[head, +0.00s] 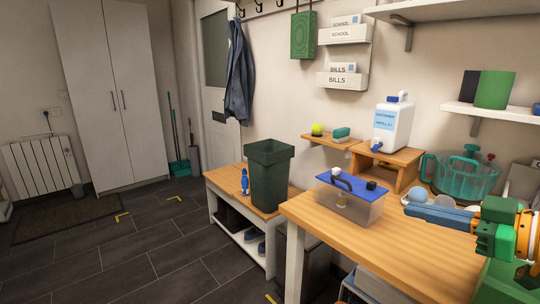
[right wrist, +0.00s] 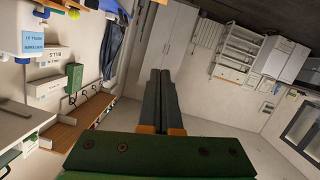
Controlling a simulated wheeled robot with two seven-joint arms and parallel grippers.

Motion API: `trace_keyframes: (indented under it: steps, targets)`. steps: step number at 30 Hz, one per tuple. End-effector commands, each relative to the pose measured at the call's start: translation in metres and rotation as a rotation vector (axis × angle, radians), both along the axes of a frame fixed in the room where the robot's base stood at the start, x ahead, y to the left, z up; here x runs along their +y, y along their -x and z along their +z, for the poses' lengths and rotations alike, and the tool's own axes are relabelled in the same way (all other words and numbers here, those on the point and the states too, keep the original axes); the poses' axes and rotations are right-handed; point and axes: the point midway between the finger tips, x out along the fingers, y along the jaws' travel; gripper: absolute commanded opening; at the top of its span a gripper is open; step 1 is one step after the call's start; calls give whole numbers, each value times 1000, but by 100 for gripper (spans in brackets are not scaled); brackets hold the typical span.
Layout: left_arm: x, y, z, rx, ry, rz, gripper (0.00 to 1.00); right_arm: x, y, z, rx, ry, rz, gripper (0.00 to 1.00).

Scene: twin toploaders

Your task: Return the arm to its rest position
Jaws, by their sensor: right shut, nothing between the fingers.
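My right arm comes in from the right edge in the head view, with green, orange and grey parts. Its gripper (head: 408,202) has blue fingers pointing left above the wooden worktop (head: 430,264). In the right wrist view the two dark fingers of the right gripper (right wrist: 160,72) lie together, shut and empty. They point out over the room, and nothing touches them. My left arm and gripper are not in view.
A clear box with a blue lid (head: 350,206) stands on the worktop's left. A teal basket (head: 465,176) and a pale blue ball (head: 419,195) are close behind the right gripper. A green bin (head: 269,178) stands on a low bench. The floor at left is open.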

Motion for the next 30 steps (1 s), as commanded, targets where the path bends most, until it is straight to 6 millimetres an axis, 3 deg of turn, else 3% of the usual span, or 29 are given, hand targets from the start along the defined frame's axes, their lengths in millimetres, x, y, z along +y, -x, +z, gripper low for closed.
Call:
trace_keyframes:
  steps: [8, 11, 17, 20, 24, 30]
  targets:
    - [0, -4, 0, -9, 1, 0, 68, 14, -10, -70, 148, 54, -26, 0]
    - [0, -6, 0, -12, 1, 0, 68, 22, -10, -107, 224, 81, -42, 0]
    - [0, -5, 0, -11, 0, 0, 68, 42, 6, -199, 410, 152, -86, 0]
    - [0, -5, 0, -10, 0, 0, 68, 55, 26, -249, 513, 187, -119, 0]
    - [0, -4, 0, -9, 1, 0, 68, 72, 67, -310, 651, 229, -186, 0]
    - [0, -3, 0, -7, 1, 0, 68, 89, 139, -367, 829, 258, -333, 0]
